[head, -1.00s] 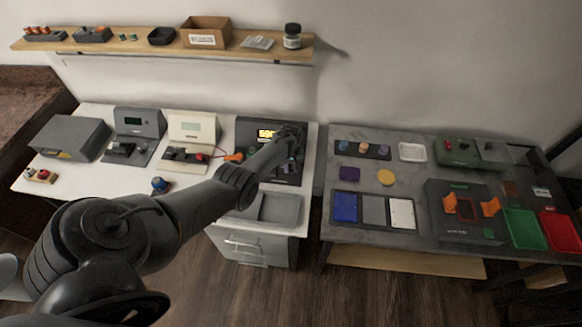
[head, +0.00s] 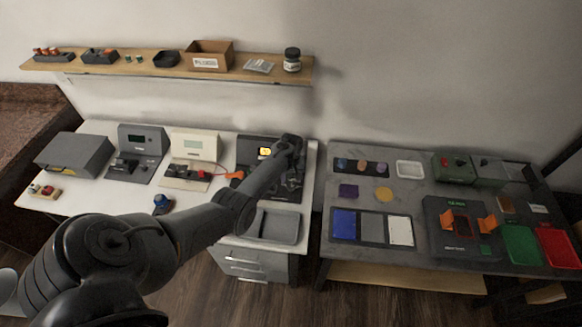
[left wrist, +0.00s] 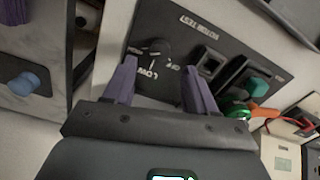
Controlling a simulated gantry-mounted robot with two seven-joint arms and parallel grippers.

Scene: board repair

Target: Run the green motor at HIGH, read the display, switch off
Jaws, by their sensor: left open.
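The dark motor test panel (head: 247,178) stands at the right end of the white bench. A green button or switch (left wrist: 258,86) and a green round part (left wrist: 236,108), perhaps the motor, lie to the right. My right gripper is not in view.
An orange clip (head: 235,175) lies left of the panel, beside a cream meter (head: 193,147) and a grey one (head: 143,139). A grey tray (head: 280,226) is in front of the panel. A dark table with trays stands right.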

